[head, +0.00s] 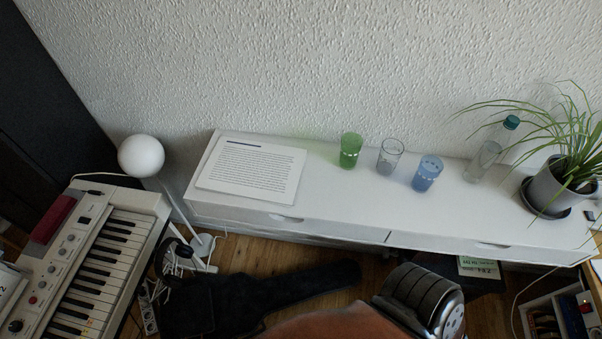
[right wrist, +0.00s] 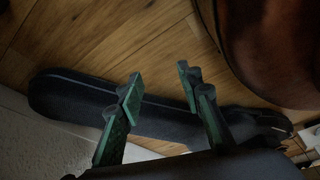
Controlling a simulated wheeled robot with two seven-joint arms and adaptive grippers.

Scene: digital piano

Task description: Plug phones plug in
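The digital piano (head: 100,262) stands at the left in the head view, its keys facing right. Dark headphones (head: 176,252) seem to show beside its right edge, near the lamp's foot. I cannot make out the phones plug or the socket for certain; a small dark piece (head: 86,192) lies at the piano's far end by a white cable. My right gripper (right wrist: 160,80) is open and empty in the right wrist view, its green-padded fingers apart above a black instrument bag (right wrist: 75,95). My left gripper is not in view.
A white shelf (head: 340,207) along the wall holds paper sheets, glasses, a bottle and a potted plant. A white globe lamp (head: 141,156) stands between piano and shelf. The black bag and a power strip (head: 148,315) lie on the floor. A brown rounded seat-like thing (head: 330,325) is near.

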